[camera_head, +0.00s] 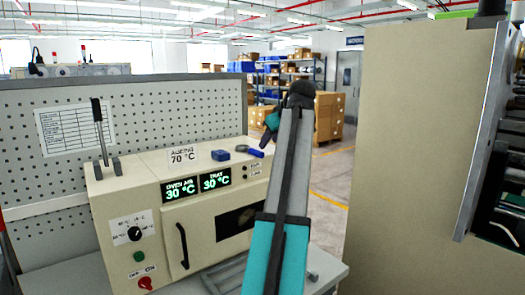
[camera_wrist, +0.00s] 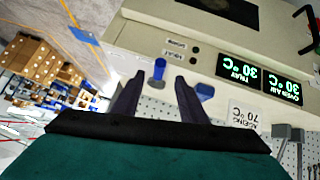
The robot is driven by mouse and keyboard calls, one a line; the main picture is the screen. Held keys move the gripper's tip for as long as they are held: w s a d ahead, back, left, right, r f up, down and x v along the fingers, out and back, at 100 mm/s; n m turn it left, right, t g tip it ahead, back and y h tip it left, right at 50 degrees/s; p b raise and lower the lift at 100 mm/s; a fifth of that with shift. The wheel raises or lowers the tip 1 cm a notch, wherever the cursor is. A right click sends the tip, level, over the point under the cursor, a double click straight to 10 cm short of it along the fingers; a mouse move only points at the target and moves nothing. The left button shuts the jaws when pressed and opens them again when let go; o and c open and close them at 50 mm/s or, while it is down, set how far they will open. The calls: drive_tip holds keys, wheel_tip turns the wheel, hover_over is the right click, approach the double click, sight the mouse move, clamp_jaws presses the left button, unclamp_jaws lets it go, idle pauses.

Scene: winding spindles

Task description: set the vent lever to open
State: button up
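The vent lever (camera_head: 99,130) stands at the left end of the oven top in the head view. It has a black grip on a grey arm rising from a grey bracket, nearly upright with a slight lean to the left. In the wrist view, which is upside down, grey parts that look like its bracket (camera_wrist: 288,132) show at the right edge. My gripper (camera_wrist: 155,85) is open and empty, its two dark fingers apart above the oven's right end. It is well to the right of the lever. In the head view my arm partly hides it.
The cream oven (camera_head: 187,215) has displays reading 30 °C, a knob and a door handle. A blue block (camera_head: 220,155), a blue item (camera_head: 255,153) and an "AGEING 70 °C" sign (camera_head: 182,155) are on top. A pegboard (camera_head: 175,108) stands behind. A large cream cabinet (camera_head: 415,150) stands right.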

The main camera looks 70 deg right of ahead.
sight(262, 153)
drive_tip(key=shift+p+x, duration=0.95)
drive_tip(key=shift+x, duration=3.3)
clamp_jaws()
